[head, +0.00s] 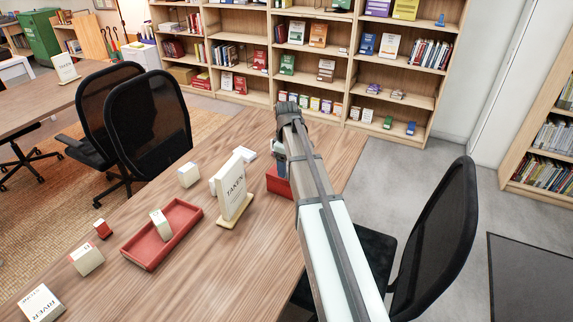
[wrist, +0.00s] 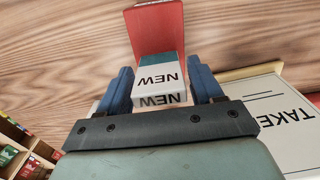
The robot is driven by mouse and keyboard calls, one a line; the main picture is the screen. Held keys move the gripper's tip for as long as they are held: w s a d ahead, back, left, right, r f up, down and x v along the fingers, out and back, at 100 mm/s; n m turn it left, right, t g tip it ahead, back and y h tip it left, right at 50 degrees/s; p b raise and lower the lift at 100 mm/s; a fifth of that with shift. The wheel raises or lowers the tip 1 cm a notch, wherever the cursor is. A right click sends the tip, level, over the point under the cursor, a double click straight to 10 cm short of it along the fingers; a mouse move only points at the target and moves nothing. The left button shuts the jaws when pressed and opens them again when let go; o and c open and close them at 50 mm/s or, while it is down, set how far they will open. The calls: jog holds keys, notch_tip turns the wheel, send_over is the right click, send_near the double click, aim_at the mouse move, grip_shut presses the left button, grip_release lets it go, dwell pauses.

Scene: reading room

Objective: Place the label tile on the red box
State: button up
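The label tile (wrist: 160,75) is a small white block with a teal band and the word NEW on two faces. The red box (wrist: 155,28) shows just beyond and behind the tile. In the head view the red box (head: 278,184) is on the table beside my arm, partly hidden by it. My gripper (head: 281,150) is above or beside it there, and the tile is hidden. I cannot tell whether the tile touches the box.
A TAKEN sign (head: 234,188) stands close left of the red box; it also shows in the wrist view (wrist: 275,115). A red tray (head: 135,252) holds a white block. Several other blocks lie on the wooden table (head: 200,285). Chairs flank the table.

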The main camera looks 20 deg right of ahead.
jog(key=shift+o, duration=0.9)
jog(key=shift+r, duration=0.15)
notch_tip(320, 180, up, 12)
jog(key=shift+r, duration=0.1)
